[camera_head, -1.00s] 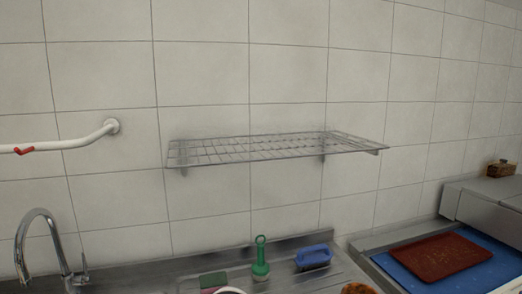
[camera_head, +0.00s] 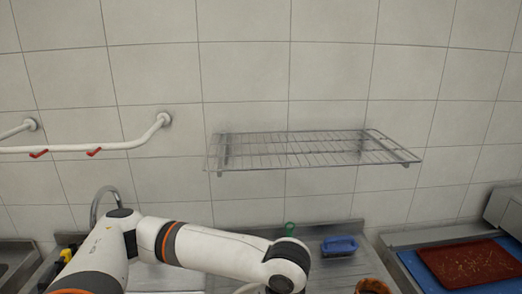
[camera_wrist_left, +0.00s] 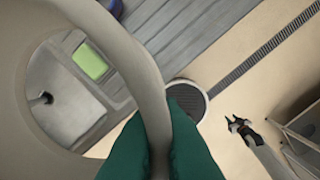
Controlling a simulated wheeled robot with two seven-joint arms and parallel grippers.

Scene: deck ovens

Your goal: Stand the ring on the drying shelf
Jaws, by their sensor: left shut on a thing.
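The ring is a large cream band (camera_wrist_left: 152,95), close up in the left wrist view. The green fingers of my left gripper (camera_wrist_left: 160,150) are shut on its rim. In the head view my left arm reaches in from the left over the sink counter; its gripper is below the frame. The drying shelf (camera_head: 300,150) is a wire rack on the tiled wall, above and beyond my arm. Its top is bare. My right gripper (camera_wrist_left: 238,124) is small in the left wrist view, with its dark fingers apart and empty, over the floor.
A brown tray (camera_head: 470,264) lies at the right. A green sponge (camera_wrist_left: 90,62) lies by the sink.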

